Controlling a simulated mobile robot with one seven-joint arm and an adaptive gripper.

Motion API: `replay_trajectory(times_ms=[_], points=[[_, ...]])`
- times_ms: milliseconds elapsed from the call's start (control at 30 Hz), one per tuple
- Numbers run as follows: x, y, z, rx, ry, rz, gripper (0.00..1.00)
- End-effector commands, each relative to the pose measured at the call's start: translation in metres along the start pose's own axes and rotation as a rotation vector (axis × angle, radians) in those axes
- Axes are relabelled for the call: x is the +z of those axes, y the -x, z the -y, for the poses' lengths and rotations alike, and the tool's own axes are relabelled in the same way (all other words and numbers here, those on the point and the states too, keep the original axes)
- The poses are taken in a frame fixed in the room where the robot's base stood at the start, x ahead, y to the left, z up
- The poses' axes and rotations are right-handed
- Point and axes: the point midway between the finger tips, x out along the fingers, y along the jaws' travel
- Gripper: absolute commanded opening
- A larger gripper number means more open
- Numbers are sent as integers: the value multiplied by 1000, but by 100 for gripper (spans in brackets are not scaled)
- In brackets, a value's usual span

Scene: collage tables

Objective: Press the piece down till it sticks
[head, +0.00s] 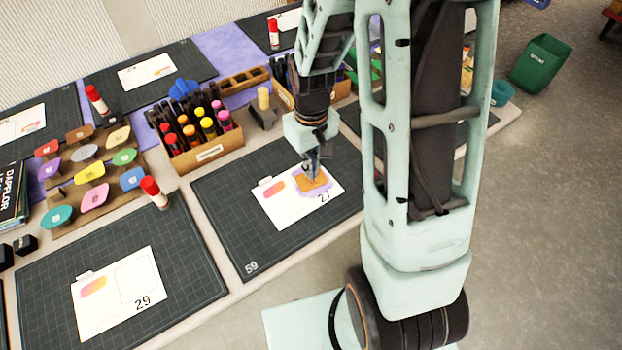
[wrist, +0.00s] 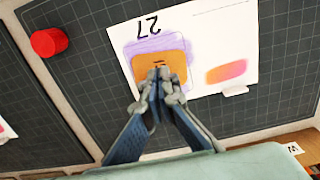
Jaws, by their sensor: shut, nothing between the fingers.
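The piece (head: 314,178) is an orange-brown shape lying on a purple patch on the white card numbered 27 (head: 290,214). In the wrist view the orange piece (wrist: 174,62) lies within the purple patch (wrist: 130,52), with a small dark mark near its middle. My gripper (head: 313,178) is shut and empty, pointing down at the piece. In the wrist view the fingertips (wrist: 160,76) overlap the piece's near part and hide some of it. I cannot tell whether they touch it. The card lies on a dark cutting mat (head: 225,215).
A crate of coloured markers (head: 207,157) stands behind the mat. A rack of coloured pieces (head: 90,172) is at the left. Card 29 (head: 117,293) lies on another mat.

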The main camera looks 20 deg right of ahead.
Motion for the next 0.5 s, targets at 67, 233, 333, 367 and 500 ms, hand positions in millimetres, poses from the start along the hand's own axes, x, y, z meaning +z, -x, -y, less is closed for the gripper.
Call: replay_trajectory(times_ms=[67,233,333,367,500], points=[[0,-3,0,0,0,0,0],[0,-6,0,0,0,0,0],[0,-8,0,0,0,1,0],[0,-9,0,0,0,1,0],[0,-12,0,0,0,1,0]])
